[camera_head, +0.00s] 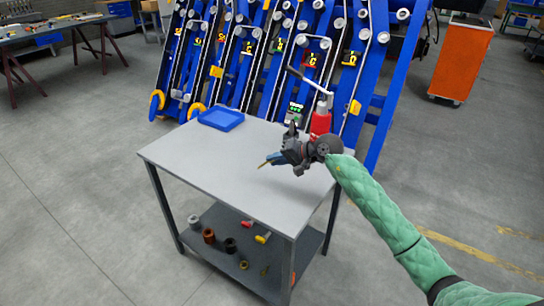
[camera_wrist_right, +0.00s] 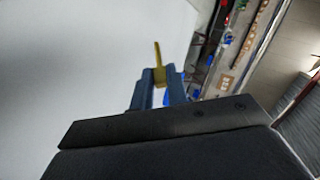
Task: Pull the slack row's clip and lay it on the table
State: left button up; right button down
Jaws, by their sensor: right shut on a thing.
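My right gripper (camera_head: 276,159) is over the right part of the grey table (camera_head: 205,158), shut on a small yellow clip (camera_head: 262,165). In the right wrist view the clip (camera_wrist_right: 159,66) sticks up between the two blue-grey fingertips (camera_wrist_right: 158,87), with the pale tabletop behind it. The clip looks apart from the tabletop, but the exact height is hard to tell. Behind the table stands the blue harvester chassis (camera_head: 378,100) with several slanted rows, rollers and small number displays. I cannot tell which row is the slack one. My left gripper is out of view.
A blue tray (camera_head: 221,119) sits at the table's back left. A red tool (camera_head: 321,121) with a pale lever stands at the back right, close behind my right gripper. The lower shelf (camera_head: 205,218) holds several small parts. The table's middle and front are bare.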

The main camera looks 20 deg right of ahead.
notch_tip(320, 180, down, 6)
jog(key=shift+a+r+p, duration=0.1)
jog(key=shift+p, duration=0.25)
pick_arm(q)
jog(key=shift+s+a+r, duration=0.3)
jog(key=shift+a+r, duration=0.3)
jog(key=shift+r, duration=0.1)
pick_arm(e)
jog(key=shift+f, duration=1.1)
jog(key=c, duration=1.3)
grip_release()
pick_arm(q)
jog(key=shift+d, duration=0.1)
